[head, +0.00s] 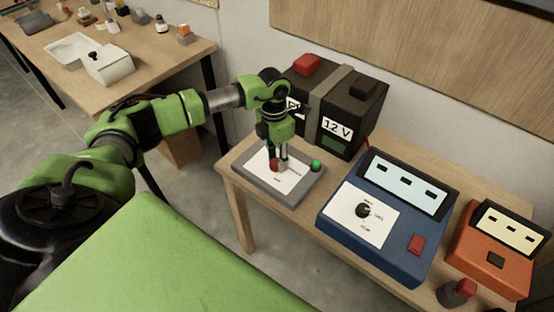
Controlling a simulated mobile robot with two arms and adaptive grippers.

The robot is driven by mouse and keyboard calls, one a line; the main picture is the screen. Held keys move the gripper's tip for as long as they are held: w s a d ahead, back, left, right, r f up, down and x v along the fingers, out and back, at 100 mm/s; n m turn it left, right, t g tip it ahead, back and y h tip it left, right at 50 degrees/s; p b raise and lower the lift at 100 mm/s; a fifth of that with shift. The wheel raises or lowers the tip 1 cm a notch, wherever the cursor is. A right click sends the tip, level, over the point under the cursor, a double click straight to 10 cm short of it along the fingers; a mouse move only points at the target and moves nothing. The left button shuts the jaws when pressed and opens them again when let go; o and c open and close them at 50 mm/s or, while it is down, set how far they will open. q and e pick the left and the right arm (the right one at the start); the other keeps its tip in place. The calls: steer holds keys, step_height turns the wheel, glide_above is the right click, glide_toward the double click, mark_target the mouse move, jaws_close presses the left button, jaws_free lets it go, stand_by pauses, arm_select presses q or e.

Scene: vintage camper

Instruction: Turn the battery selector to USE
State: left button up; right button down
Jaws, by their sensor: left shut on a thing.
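The battery selector is a grey box with a white top plate (258,178) at the left end of the table. A red knob (273,166) shows at its middle, and a green round part (316,165) sits at its right edge. My left gripper (279,166) points down over the plate and is shut on the red knob. The gripper hides part of the knob. The plate's lettering is too small to read, so I cannot tell the knob's setting. My right gripper is not in view.
A black 12 V battery (368,105) with a red cap stands behind the selector. A blue device (335,235) with a black knob and an orange device (467,260) stand to the right. A red-topped item (464,290) is at the front right. A second table (165,52) is at the back left.

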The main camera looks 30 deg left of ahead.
arm_select(q)
steer(key=m+b, duration=0.2)
steer(key=m, duration=0.1)
steer(key=shift+f+b, duration=0.2)
steer(key=shift+b, duration=0.2)
steer(key=m+b, duration=0.2)
steer(key=m, duration=0.1)
steer(key=shift+d+m+b, duration=0.1)
steer(key=shift+m+b, duration=0.2)
steer(key=shift+b, duration=0.1)
steer(key=m+b, duration=0.2)
steer(key=m, duration=0.1)
steer(key=shift+m+g+y, duration=0.3)
steer(key=shift+d+r+m+b, duration=0.1)
steer(key=shift+r+m+b, duration=0.1)
steer(key=shift+m+b, duration=1)
steer(key=shift+m, duration=0.4)
steer(key=o, duration=1.1)
steer(key=shift+r, duration=0.1)
